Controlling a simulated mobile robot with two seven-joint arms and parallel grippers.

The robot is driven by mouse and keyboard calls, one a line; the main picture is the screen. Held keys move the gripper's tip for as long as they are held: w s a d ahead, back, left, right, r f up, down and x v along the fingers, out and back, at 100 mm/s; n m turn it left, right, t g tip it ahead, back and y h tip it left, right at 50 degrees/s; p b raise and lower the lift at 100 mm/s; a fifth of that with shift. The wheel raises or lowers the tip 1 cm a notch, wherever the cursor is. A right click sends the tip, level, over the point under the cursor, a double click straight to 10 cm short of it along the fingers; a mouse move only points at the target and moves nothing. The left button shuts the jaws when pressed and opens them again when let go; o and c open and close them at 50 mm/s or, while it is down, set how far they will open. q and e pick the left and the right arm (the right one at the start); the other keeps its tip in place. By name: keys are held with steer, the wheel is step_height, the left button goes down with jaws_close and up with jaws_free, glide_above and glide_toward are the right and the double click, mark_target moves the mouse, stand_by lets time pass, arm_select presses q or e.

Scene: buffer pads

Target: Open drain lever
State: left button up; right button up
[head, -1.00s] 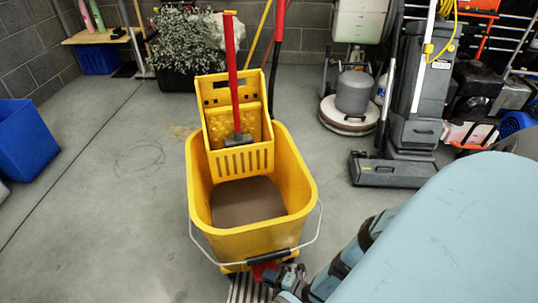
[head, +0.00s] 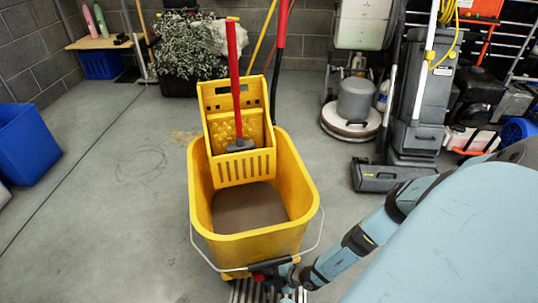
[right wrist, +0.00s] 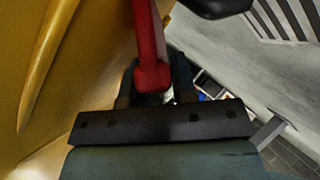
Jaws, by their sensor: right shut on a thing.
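A yellow mop bucket (head: 252,246) stands upright on the floor, with brown water (head: 247,206) inside. The red drain lever (head: 259,277) shows as a small piece low at the bucket's front, mostly hidden by the bail handle's black grip (head: 270,264) and my gripper. In the right wrist view, the red lever (right wrist: 150,45) runs down between the fingers. My right gripper (head: 287,272) is at the bucket's lower front and is shut on the lever; its fingertips (right wrist: 153,84) are partly hidden there. My left gripper is not in view.
A striped floor grate (head: 246,292) lies below the bucket's front. A yellow wringer (head: 243,168) with a red handle (head: 234,80) sits at the bucket's back. Floor machines (head: 352,118) stand at the back right, a blue bin (head: 25,145) at the left.

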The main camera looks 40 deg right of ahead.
stand_by(0.4)
steer(key=o, duration=0.9)
